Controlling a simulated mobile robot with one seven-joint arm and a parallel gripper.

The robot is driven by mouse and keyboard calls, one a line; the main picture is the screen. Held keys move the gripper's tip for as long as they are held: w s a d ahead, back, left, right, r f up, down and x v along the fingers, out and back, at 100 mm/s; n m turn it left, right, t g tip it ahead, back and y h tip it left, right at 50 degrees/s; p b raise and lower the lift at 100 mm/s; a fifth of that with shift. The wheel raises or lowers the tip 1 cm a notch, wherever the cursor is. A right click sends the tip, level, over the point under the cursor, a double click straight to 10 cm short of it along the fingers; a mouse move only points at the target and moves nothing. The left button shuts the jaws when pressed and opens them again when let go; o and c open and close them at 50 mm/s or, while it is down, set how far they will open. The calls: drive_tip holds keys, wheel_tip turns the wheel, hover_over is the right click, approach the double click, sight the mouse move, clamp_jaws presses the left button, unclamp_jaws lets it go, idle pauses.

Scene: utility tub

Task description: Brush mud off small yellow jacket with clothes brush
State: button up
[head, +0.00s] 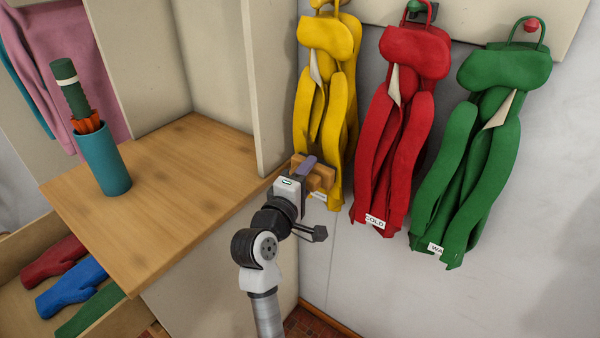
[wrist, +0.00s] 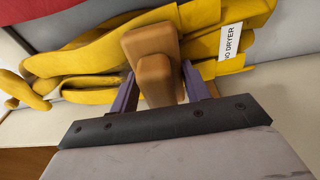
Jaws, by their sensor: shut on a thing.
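The small yellow jacket (head: 327,95) hangs from a peg on the wall, at the left of three hanging jackets. My gripper (head: 305,168) is at its lower part, shut on a wooden clothes brush (head: 322,176). In the wrist view the brown brush (wrist: 152,62) sits between the two purple fingers, in front of the yellow cloth (wrist: 90,55). The brush's far side is hidden, so I cannot tell whether it touches the cloth. A white label (wrist: 231,41) shows on the jacket beside the brush. I see no clear mud on the visible cloth.
A red jacket (head: 404,55) and a green jacket (head: 497,80) hang to the right. A wooden countertop (head: 165,180) with a teal cup (head: 103,165) is at left, above an open drawer holding gloves (head: 70,282). A pale upright panel (head: 268,80) stands close left of the yellow jacket.

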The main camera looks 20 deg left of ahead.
drive_tip(key=shift+s+d, duration=0.25)
drive_tip(key=shift+d, duration=0.7)
drive_tip(key=shift+r+p, duration=0.8)
drive_tip(key=shift+r, duration=0.2)
drive_tip(key=shift+w+a+f+b, duration=0.1)
drive_tip(key=shift+w+a+b, duration=0.25)
drive_tip(key=shift+a, duration=0.65)
drive_tip(key=shift+w+a+b, duration=0.2)
drive_tip(key=shift+w+a, duration=0.25)
drive_tip(key=shift+a, duration=0.55)
